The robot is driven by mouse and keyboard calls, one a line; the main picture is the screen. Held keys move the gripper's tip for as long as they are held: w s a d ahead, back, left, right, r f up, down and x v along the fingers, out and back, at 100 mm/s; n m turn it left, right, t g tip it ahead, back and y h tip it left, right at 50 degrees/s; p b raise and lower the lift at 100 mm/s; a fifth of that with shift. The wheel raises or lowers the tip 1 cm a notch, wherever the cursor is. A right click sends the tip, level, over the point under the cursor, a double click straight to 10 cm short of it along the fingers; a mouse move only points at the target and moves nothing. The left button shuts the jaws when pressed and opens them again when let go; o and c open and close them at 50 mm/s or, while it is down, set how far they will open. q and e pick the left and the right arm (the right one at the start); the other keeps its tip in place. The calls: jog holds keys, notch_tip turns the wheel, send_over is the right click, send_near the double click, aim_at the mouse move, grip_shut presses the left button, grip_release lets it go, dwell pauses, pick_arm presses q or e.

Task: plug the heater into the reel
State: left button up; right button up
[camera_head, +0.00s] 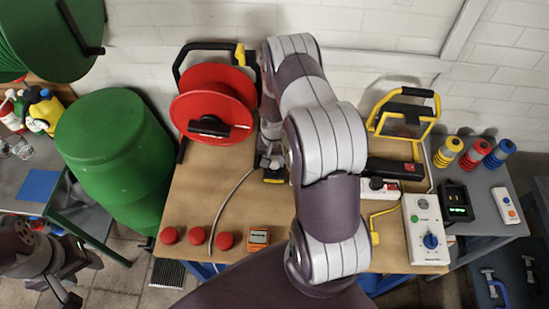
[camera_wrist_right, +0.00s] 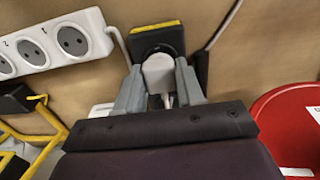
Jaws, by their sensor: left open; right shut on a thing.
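The red reel (camera_head: 208,105) stands in a black frame at the back left of the table. Its red edge also shows at the right of the right wrist view (camera_wrist_right: 290,125). My right gripper (camera_wrist_right: 160,85) is shut on a pale plug (camera_wrist_right: 158,72), whose far end overlaps a black block with a yellow edge (camera_wrist_right: 157,40). I cannot tell whether they are joined. The block also shows in the head view (camera_head: 274,177), beside the reel; my arm hides most of the right gripper. My left gripper (camera_head: 70,285) is open and empty, low at the left. I cannot identify the heater.
A white socket strip (camera_wrist_right: 50,45) lies near the plug. A grey cord (camera_head: 222,205) crosses the table. Red knobs (camera_head: 197,235) and an orange meter (camera_head: 258,237) sit in front. A white box with a blue dial (camera_head: 426,229) and a yellow-framed lamp (camera_head: 405,120) stand right.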

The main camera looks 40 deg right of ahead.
aim_at(274, 160)
jog(key=shift+f+b, duration=0.5)
jog(key=shift+f, duration=0.15)
dwell(0.5)
jog(key=o, duration=1.1)
jog(key=shift+c, duration=0.2)
jog(key=shift+r, duration=0.1)
jog(key=shift+w+r, duration=0.1)
jog(key=shift+r, duration=0.2)
notch_tip(274, 160, up, 12)
jog(key=b, duration=0.2)
jog(key=shift+b, duration=0.4)
